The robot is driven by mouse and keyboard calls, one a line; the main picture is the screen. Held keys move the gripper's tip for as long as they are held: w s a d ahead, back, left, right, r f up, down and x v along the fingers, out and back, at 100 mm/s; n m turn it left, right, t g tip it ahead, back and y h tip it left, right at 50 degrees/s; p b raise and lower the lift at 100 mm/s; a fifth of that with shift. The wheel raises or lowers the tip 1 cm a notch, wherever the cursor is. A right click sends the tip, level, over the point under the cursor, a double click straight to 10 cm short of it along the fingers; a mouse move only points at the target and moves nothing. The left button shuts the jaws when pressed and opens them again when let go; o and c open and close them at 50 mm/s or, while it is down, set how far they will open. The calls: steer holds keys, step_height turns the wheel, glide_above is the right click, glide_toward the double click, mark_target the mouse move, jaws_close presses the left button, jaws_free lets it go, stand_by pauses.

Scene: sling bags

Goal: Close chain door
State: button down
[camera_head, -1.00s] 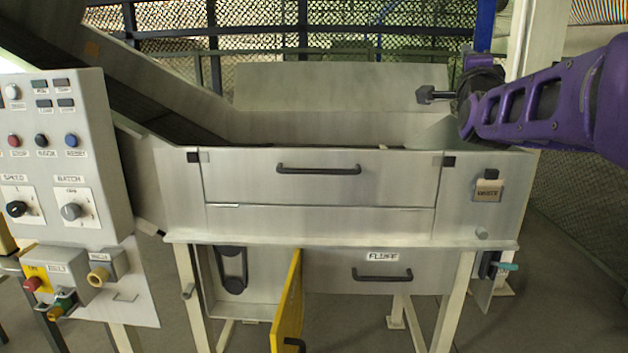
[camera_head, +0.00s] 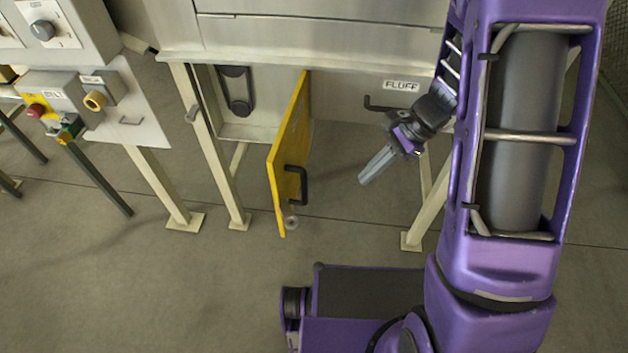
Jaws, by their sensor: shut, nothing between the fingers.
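The chain door is a yellow panel (camera_head: 286,160) below the machine body. It stands swung open, seen nearly edge-on, with a black handle (camera_head: 298,185) on its right face. The opening to its left shows a dark chain or belt loop (camera_head: 236,90) on two wheels. My gripper (camera_head: 366,178) is to the right of the door, apart from it, pointing down and left. Its fingers are together and empty.
The fluff drawer (camera_head: 388,103), with a dark handle partly behind my arm, is right of the door. Cream machine legs (camera_head: 215,160) stand left and right. A control post with red and yellow switches (camera_head: 45,110) is at left. Open floor lies below the door.

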steer(key=s+a+f+y, duration=0.1)
steer(key=s+a+f, duration=0.2)
steer(key=a, duration=0.3)
steer(key=s+a+f+g+b, duration=0.1)
steer(key=s+a+f, duration=0.2)
steer(key=a, duration=0.3)
steer(key=shift+a+f+y, duration=0.2)
steer(key=shift+f+y, duration=0.2)
steer(key=shift+a, duration=0.1)
